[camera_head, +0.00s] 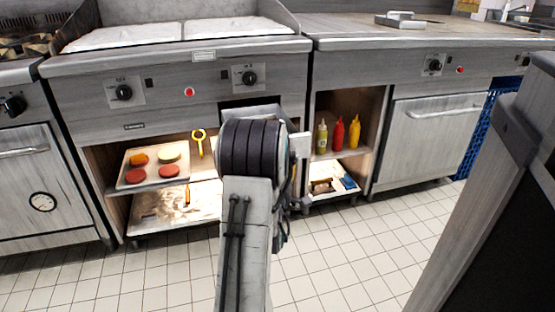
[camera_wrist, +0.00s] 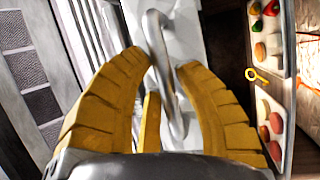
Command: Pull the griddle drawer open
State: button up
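The griddle (camera_head: 180,70) stands at the left centre in the head view, with knobs on its front. Below its right knob, a pale drawer front (camera_head: 262,112) shows beside a dark gap, mostly hidden by my arm. How far the drawer stands out is hard to tell. In the wrist view, a pale metal bar handle (camera_wrist: 157,40) runs in front of the light drawer face (camera_wrist: 185,30). My gripper (camera_wrist: 163,66) has its yellow fingers spread on both sides of the handle. Contact is not clear. My arm hides the fingers in the head view.
A shelf tray (camera_head: 125,184) under the griddle holds patties and vegetables; it also shows in the wrist view (camera_wrist: 285,75). A yellow ring-handled tool (camera_head: 199,140) is beside it. Sauce bottles (camera_head: 338,134) stand right of my arm. The tiled floor (camera_head: 345,250) in front is clear.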

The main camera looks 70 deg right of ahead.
jog(key=o, duration=0.4)
